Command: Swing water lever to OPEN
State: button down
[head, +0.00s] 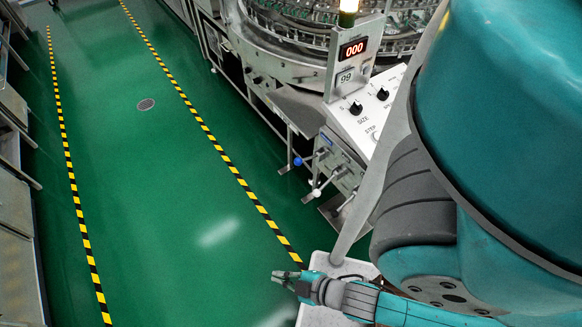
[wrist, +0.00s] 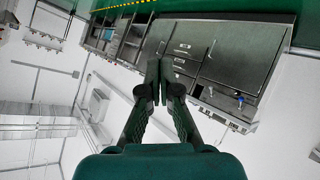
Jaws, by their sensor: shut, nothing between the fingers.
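The rotary washer's control side stands at the upper middle of the head view. A lever with a blue knob (head: 297,161) sticks out low on its front, and a lever with a white knob (head: 316,193) is just below and to the right. I cannot read which one is the water lever or its position marks. My gripper (head: 277,277) is at the bottom middle of the head view, apart from the levers, pointing left. In the wrist view, my gripper (wrist: 160,72) is shut and empty; neither washer lever can be made out there.
A sloped control panel (head: 365,115) with dials and a red display (head: 353,48) sit above the levers. Green floor (head: 160,200) between striped lines is clear. Benches (head: 15,130) line the left edge. The wrist view shows steel cabinets (wrist: 238,52) and white wall.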

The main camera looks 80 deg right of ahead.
aim_at(305, 160)
jog(key=w+d+f+n+g+h, duration=0.25)
jog(key=w+d+f+g, duration=0.2)
jog(key=d+f, duration=0.35)
jog(key=w+d+f+n+g+h, duration=0.2)
jog(key=w+d+f+g+h, duration=0.1)
jog(key=w+d+f, duration=0.4)
jog(key=w+d+r+g, duration=0.25)
jog(key=d+g, duration=0.25)
jog(key=d, duration=0.5)
jog(key=w+d+r+g, duration=0.1)
jog(key=d+r+g, duration=0.3)
jog(key=d, duration=0.7)
jog(key=s+d+f, duration=0.3)
jog(key=s+d, duration=0.3)
jog(key=shift+s+d+f+g+h, duration=0.15)
jog(key=shift+s+d+g+h, duration=0.05)
jog(key=shift+g+h, duration=0.25)
